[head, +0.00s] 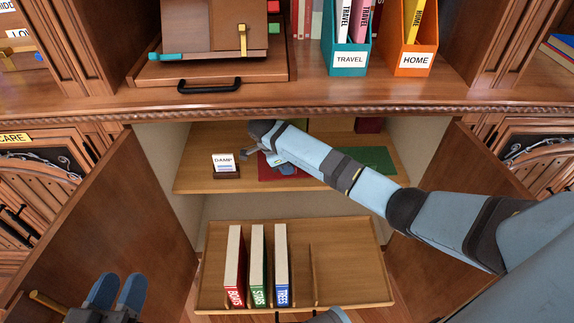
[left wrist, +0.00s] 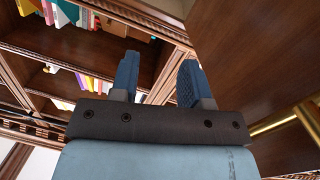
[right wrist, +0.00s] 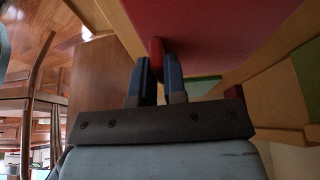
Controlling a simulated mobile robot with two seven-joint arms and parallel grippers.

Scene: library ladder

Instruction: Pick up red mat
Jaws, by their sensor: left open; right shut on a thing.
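The red mat (head: 266,174) lies in the open cabinet on the upper shelf, partly hidden behind my right arm and hand. My right gripper (head: 272,160) is at the mat. In the right wrist view, the underside of the red mat (right wrist: 215,32) fills the top, and my right gripper (right wrist: 158,62) is shut on a red edge or tab of it. Whether the mat is clear of the shelf cannot be told. My left gripper (head: 118,285) is open and empty at the lower left, by the left cabinet door; it also shows in the left wrist view (left wrist: 157,75).
A green mat (head: 375,161) lies on the shelf (head: 195,180) to the right. A DAMP sign (head: 225,162) stands left of the red mat. Below, a pull-out tray (head: 350,285) holds upright books (head: 257,262). Open doors (head: 120,220) flank the cabinet.

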